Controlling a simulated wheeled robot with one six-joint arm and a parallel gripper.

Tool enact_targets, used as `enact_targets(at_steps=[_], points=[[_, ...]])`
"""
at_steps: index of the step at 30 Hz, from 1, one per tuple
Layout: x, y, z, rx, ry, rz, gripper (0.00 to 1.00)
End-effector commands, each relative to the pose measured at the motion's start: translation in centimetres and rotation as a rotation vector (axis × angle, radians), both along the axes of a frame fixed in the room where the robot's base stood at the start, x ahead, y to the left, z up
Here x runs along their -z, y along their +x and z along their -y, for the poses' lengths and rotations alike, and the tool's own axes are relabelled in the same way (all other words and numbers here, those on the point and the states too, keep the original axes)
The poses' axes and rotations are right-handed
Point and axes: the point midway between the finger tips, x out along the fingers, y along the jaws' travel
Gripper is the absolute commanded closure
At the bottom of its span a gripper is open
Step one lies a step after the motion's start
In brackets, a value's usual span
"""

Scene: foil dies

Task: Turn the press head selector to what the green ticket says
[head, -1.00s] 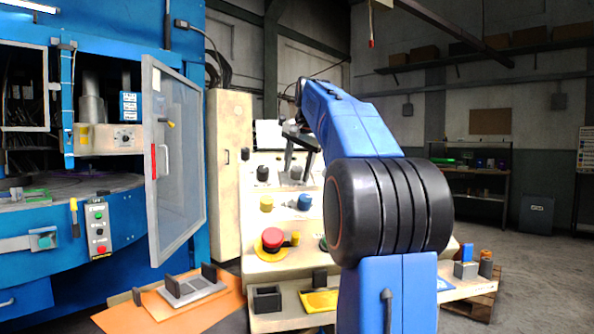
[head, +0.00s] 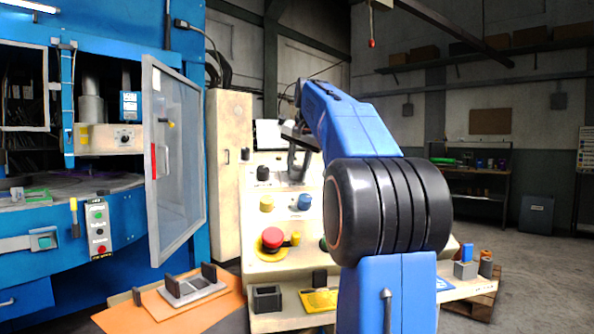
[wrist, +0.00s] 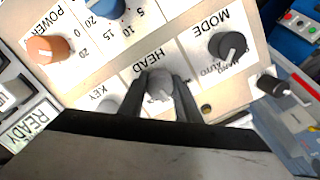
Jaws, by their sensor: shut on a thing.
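The press head selector (wrist: 161,86) is a grey knob by the printed word HEAD on the cream panel, in the middle of the wrist view. My gripper (wrist: 160,100) is shut on it, one dark finger on each side. The knob's scale marks are hidden by the fingers. In the head view my gripper (head: 297,174) is at the upper part of the sloped control panel (head: 283,228), and it covers the selector there. I cannot make out a green ticket with readable writing in either view.
Beside the selector are the black MODE knob (wrist: 227,46), the orange POWER knob (wrist: 48,48), a blue knob (wrist: 104,8) and a KEY switch (wrist: 110,104). A red mushroom button (head: 272,238) is lower on the panel. The press door (head: 175,160) stands open at left.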

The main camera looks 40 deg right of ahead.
Motion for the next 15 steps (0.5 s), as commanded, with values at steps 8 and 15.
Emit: enact_targets(at_steps=[8, 15], points=[[0.01, -0.01, 0.00, -0.174, -0.108, -0.055, 0.92], [0.01, -0.04, 0.02, -0.341, -0.212, -0.109, 0.92]])
